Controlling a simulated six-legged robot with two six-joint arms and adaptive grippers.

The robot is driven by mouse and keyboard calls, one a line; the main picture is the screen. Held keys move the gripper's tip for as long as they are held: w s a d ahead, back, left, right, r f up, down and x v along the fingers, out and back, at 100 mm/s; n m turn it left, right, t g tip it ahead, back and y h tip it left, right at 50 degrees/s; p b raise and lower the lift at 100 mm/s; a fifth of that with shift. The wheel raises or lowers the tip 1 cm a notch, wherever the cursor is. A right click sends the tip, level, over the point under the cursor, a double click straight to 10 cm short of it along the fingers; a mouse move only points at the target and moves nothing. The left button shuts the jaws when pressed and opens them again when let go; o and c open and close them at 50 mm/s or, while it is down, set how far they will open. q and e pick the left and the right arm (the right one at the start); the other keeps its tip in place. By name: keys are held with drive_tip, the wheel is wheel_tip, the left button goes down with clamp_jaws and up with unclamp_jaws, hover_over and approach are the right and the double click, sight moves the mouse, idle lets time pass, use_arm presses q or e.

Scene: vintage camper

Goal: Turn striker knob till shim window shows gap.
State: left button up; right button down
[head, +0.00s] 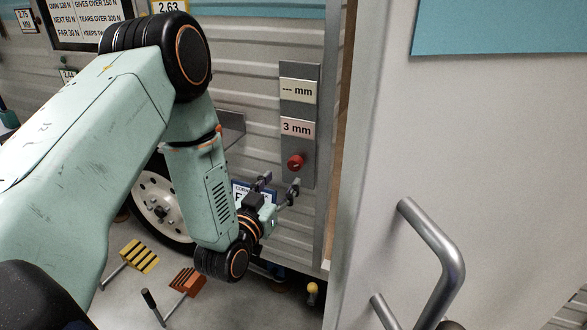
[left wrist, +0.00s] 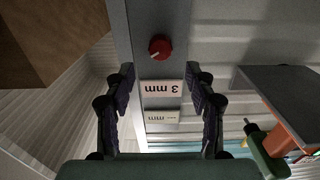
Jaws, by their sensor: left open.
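The striker knob (head: 295,161) is small, red and round, low on a grey vertical plate (head: 298,70) on the camper's wall. Above it are a "3 mm" label (head: 297,128) and a shim window (head: 298,91) reading "--- mm". My left gripper (head: 278,186) is open and empty, just below and left of the knob in the head view. In the left wrist view the picture is upside down; the knob (left wrist: 160,47) lies beyond the gap between the open fingers (left wrist: 160,85), not touched. My right gripper is not in view.
A pale door with a metal handle (head: 435,245) stands close on the right. A wheel (head: 160,205), striped yellow wedge (head: 139,257) and orange block (head: 187,281) are at lower left. A grey shelf (left wrist: 285,95) juts out in the left wrist view.

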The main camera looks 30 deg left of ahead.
sight(293, 167)
use_arm(q)
drive_tip(key=w, duration=0.1)
drive_tip(key=w+b, duration=0.1)
drive_tip(key=w, duration=0.3)
drive_tip(key=shift+w+a+f+b, duration=0.1)
drive_tip(key=shift+a+f+b, duration=0.1)
drive_tip(key=shift+f+b, duration=0.1)
drive_tip(key=shift+w+r, duration=0.15)
drive_tip(key=shift+w, duration=0.55)
drive_tip(key=shift+c, duration=0.2)
drive_tip(key=c, duration=1.1)
